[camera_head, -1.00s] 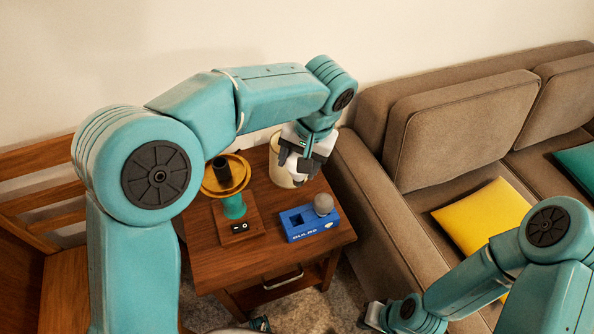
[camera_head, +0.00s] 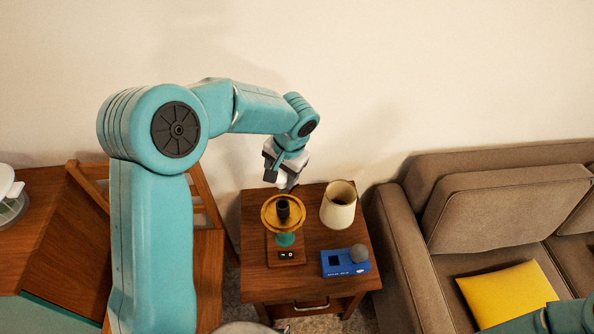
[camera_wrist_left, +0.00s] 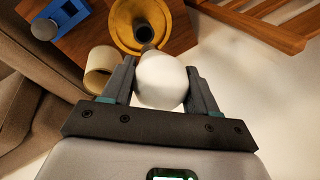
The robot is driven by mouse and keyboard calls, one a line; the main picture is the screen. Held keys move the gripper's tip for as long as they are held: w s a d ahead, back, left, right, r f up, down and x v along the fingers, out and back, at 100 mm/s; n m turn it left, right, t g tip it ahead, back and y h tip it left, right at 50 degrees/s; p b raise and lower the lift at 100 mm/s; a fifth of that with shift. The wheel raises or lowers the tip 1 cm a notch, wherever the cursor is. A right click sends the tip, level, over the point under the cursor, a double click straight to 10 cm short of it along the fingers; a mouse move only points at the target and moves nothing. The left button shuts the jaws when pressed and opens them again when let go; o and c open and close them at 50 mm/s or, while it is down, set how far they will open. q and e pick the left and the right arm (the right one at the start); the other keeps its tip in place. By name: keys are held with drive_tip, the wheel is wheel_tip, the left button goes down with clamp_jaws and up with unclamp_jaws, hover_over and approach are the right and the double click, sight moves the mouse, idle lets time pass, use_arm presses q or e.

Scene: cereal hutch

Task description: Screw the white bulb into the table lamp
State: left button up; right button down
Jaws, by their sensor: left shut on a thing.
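The table lamp stands on the wooden side table, with a gold dish (camera_head: 268,217), a dark upright socket (camera_head: 283,209), a teal stem (camera_head: 285,239) and a wooden base with a switch. My left gripper (camera_head: 281,178) is just above and behind the socket in the head view. In the left wrist view the gripper (camera_wrist_left: 161,70) is shut on the white bulb (camera_wrist_left: 163,82), one finger on each side. The bulb's narrow end points toward the socket (camera_wrist_left: 146,35), overlapping its edge in that view; I cannot tell whether they touch. My right gripper is out of view.
A cream lampshade (camera_head: 338,211) stands right of the lamp. A blue box (camera_head: 341,264) with a grey ball-shaped bulb (camera_head: 359,252) is at the table's front right. A brown sofa (camera_head: 418,258) is to the right and a wooden chair (camera_head: 207,262) to the left.

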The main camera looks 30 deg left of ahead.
sight(282, 192)
use_arm(q)
drive_tip(key=shift+s+f+b, duration=0.1)
drive_tip(key=shift+f+b, duration=0.75)
drive_tip(key=shift+f, duration=0.35)
drive_tip(key=shift+d+b+x, duration=0.15)
drive_tip(key=shift+b+x, duration=0.25)
drive_tip(key=shift+x, duration=0.25)
drive_tip(key=shift+d+b+x, duration=0.15)
drive_tip(key=shift+b+x, duration=0.2)
drive_tip(key=shift+x, duration=0.25)
drive_tip(key=shift+f, duration=0.1)
drive_tip(key=shift+f+b, duration=0.5)
drive_tip(key=shift+b, duration=0.4)
drive_tip(key=shift+d+b+x, duration=0.15)
drive_tip(key=shift+b+x, duration=0.55)
drive_tip(key=shift+b, duration=0.1)
drive_tip(key=shift+d+b+x, duration=0.15)
drive_tip(key=shift+b+x, duration=0.55)
drive_tip(key=shift+b, duration=0.1)
idle(1.0)
drive_tip(key=m, duration=0.4)
drive_tip(key=shift+t, duration=0.4)
